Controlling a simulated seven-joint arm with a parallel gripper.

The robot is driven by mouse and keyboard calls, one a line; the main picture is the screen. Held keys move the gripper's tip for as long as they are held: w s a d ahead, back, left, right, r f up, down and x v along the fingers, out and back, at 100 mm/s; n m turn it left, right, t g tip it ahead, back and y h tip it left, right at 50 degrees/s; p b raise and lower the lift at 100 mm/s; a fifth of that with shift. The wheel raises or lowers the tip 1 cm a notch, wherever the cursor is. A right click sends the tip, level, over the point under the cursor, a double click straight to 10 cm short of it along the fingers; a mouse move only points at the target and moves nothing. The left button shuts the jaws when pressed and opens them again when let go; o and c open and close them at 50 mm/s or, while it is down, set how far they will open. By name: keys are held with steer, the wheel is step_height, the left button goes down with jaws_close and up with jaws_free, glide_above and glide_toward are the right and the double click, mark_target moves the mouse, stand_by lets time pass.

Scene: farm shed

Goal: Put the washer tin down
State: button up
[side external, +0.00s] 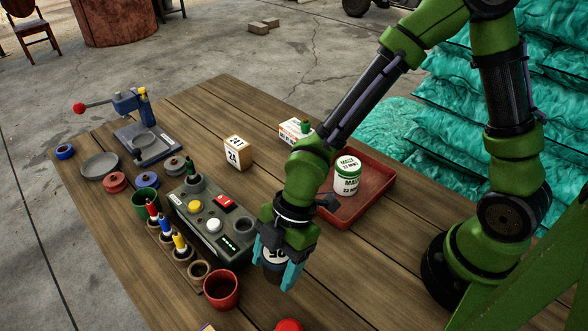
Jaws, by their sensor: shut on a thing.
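My gripper (275,273) has teal fingers and points down over the near part of the wooden table, just right of the grey control box. It is shut on a small dark tin with a pale marked label (273,257), which I take to be the washer tin. The fingers and wrist hide part of it. I cannot tell whether its bottom touches the table.
The control box (212,222), red cup (221,290) and a rack of coloured-handled tools (172,245) stand left of my gripper. A red tray (372,208) holds a white jar (347,178) behind it. Bare planks (345,275) lie to the right.

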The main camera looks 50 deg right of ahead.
mark_target(277, 273)
steer(key=shift+f, duration=1.65)
steer(key=shift+f, duration=0.1)
steer(key=o, duration=1.1)
steer(key=shift+o, duration=0.2)
